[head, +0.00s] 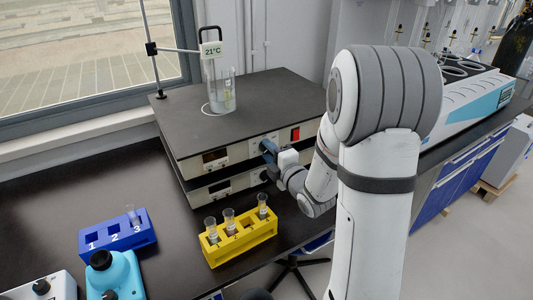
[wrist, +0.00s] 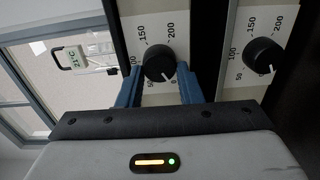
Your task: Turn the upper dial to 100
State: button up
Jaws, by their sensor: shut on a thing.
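The upper dial (wrist: 158,66) is a black round knob on a pale scale plate marked from 50 to 200. A small white mark on its rim points to the lower right, near the 0 end of the scale. My gripper (wrist: 160,80) has its blue fingers on either side of this knob and is shut on it. In the head view my gripper (head: 268,148) is at the front of the upper hotplate unit (head: 230,150) and covers the dial.
The lower dial (wrist: 262,60) is close beside the upper one in the wrist view. A beaker (head: 222,95) with a 21°C display (head: 211,50) stands on the hotplate. A yellow rack (head: 238,245) with vials stands in front, and a blue numbered rack (head: 117,240) further left.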

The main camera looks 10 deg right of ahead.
jog(key=shift+d+f+m+b, duration=0.2)
jog(key=shift+d+m+b, duration=0.15)
jog(key=shift+m+b, duration=0.8)
jog(key=m+b, duration=0.3)
jog(key=shift+m, duration=0.25)
jog(key=m+b, duration=0.2)
jog(key=m, duration=0.1)
jog(key=shift+m, duration=0.3)
jog(key=m, duration=0.3)
jog(key=shift+m+b, duration=0.3)
jog(key=shift+b, duration=0.05)
jog(key=m, duration=0.5)
jog(key=m+p, duration=0.1)
jog(key=m, duration=0.4)
jog(key=shift+m, duration=0.4)
jog(key=shift+f, duration=0.1)
